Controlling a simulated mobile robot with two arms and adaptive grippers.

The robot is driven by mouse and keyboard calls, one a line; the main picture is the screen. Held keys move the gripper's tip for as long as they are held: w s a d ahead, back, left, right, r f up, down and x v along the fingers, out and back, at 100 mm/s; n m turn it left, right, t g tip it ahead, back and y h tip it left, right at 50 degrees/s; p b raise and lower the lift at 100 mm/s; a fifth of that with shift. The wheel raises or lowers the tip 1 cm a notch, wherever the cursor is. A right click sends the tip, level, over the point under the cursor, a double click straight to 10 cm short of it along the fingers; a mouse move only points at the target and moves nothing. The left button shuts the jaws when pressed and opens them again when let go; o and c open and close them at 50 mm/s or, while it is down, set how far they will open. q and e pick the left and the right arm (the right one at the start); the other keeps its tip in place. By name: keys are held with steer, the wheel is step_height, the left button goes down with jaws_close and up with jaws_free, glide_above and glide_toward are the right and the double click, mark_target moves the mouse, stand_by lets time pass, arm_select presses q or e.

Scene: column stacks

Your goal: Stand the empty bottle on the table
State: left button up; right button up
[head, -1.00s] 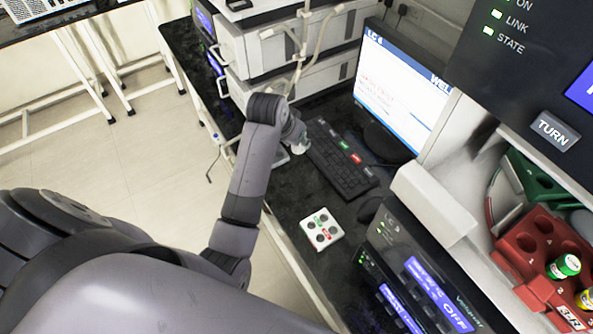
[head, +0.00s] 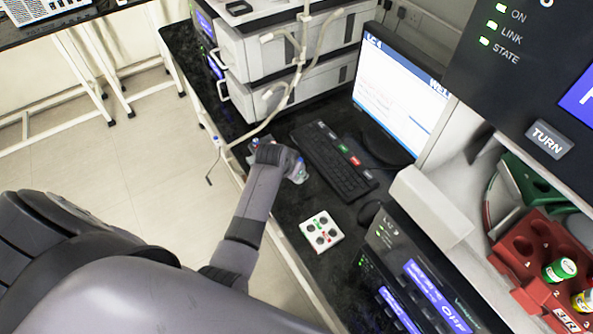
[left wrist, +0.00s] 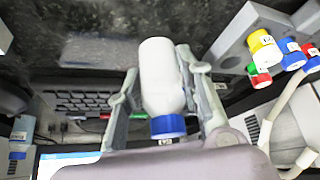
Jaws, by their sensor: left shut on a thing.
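A white bottle with a blue cap (left wrist: 160,75) is between the fingers of my left gripper (left wrist: 158,78) in the left wrist view. The fingers are shut on its sides. The cap is near my palm and the base points away from it. In the head view my left wrist hides most of the gripper over the dark table (head: 288,210). A small pale and bluish shape shows beside the wrist, too small to tell. Whether the bottle's base touches the table cannot be told. My right gripper is not in view.
A black keyboard (head: 335,160) and monitor (head: 400,95) are right of my gripper. Bottles with coloured caps (left wrist: 265,50) stand close by in the wrist view. A white block with round holes (head: 321,232) lies nearer. Stacked instruments (head: 300,50) with hanging tubes stand behind.

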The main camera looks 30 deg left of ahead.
arm_select(q)
steer(key=shift+f, duration=0.1)
steer(key=o, duration=0.8)
steer(key=shift+o, duration=0.2)
steer(key=shift+r, duration=0.2)
steer(key=v, duration=1.2)
